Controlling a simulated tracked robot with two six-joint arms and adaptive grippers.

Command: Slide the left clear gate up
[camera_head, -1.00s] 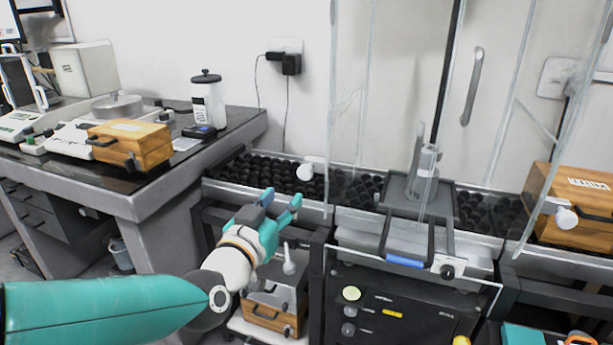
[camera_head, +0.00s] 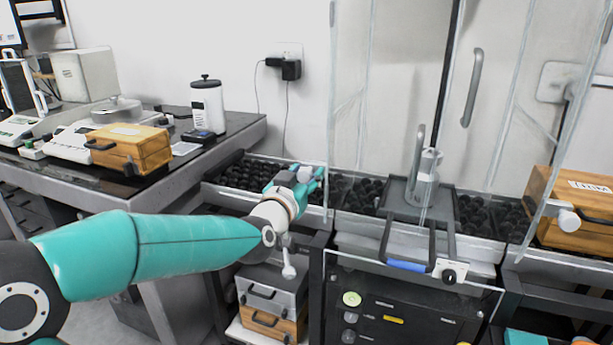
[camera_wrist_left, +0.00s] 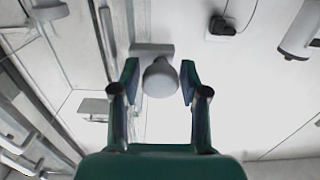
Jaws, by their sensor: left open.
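The left clear gate (camera_head: 350,110) is a tall transparent panel at the left side of the clear enclosure, with a pale round knob on its outer left face. My left gripper (camera_head: 308,178) is at that knob in the head view and partly covers it. In the left wrist view, the pale knob (camera_wrist_left: 160,78) sits between the two fingers of the open left gripper (camera_wrist_left: 160,70), with gaps showing on both sides. The knob's square mount (camera_wrist_left: 152,50) shows behind it. My right gripper is not in view.
A grey metal device with a handle (camera_head: 424,180) stands inside the enclosure. A wooden box (camera_head: 580,210) stands at the right, and another wooden box (camera_head: 130,148) is on the left table. A black plug (camera_head: 290,70) is on the wall.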

